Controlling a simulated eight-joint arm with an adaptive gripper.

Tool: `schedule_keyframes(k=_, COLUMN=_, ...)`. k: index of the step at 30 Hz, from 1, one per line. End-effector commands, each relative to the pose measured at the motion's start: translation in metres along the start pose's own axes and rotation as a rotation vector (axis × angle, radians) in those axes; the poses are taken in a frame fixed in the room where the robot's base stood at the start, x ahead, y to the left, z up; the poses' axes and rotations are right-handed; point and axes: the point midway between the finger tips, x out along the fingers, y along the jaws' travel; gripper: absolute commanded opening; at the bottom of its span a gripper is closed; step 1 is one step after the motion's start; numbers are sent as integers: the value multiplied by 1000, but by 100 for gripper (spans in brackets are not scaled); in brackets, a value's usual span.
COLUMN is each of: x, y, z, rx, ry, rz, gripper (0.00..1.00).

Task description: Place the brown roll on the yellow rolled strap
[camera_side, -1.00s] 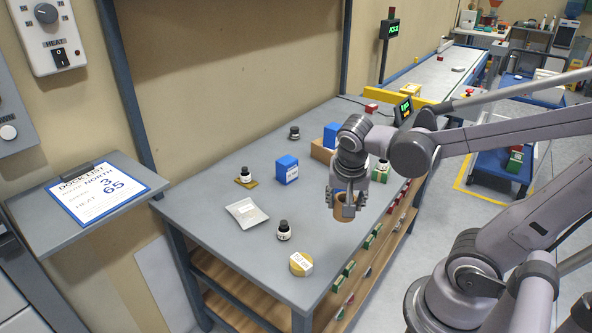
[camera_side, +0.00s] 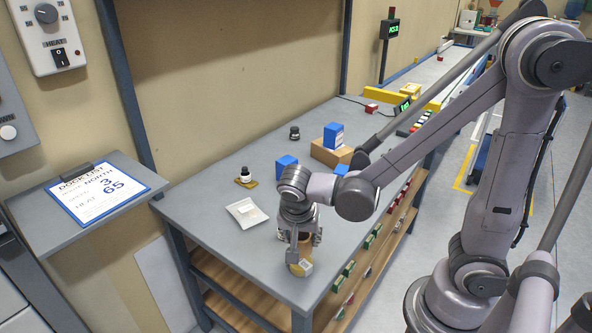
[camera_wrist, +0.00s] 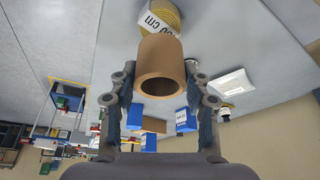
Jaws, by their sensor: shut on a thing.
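The brown roll (camera_wrist: 160,62) is a short hollow tube held between the fingers of my gripper (camera_wrist: 160,97) in the wrist view. In the side view my gripper (camera_side: 302,252) is at the front of the table, with the roll partly hidden between its fingers. The yellow rolled strap (camera_wrist: 170,12) with a white label lies beyond the roll in the wrist view, partly covered by it. In the side view the strap (camera_side: 293,269) shows just below my fingers. I cannot tell whether roll and strap touch.
On the grey table (camera_side: 262,285) a white packet (camera_side: 246,212), a dark bottle on a yellow pad (camera_side: 245,178) and a blue box (camera_side: 286,165) lie behind my gripper. Another blue box (camera_side: 333,135) sits on a cardboard box (camera_side: 331,153). The table's front edge is close.

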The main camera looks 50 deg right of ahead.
Motion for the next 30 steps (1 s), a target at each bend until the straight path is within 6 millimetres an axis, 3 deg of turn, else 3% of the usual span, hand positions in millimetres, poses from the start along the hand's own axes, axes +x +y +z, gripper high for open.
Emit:
schedule_keyframes(k=11, x=32, y=0, z=13, rx=0, ry=0, rz=0, gripper=16)
schedule_keyframes(k=26, x=38, y=0, z=15, rx=0, ry=0, rz=0, gripper=16)
schedule_keyframes(k=27, x=38, y=0, z=15, rx=0, ry=0, rz=0, gripper=53)
schedule_keyframes(k=29, x=38, y=0, z=15, rx=0, ry=0, rz=0, gripper=70)
schedule_keyframes(k=30, x=38, y=0, z=15, rx=0, ry=0, rz=0, gripper=70)
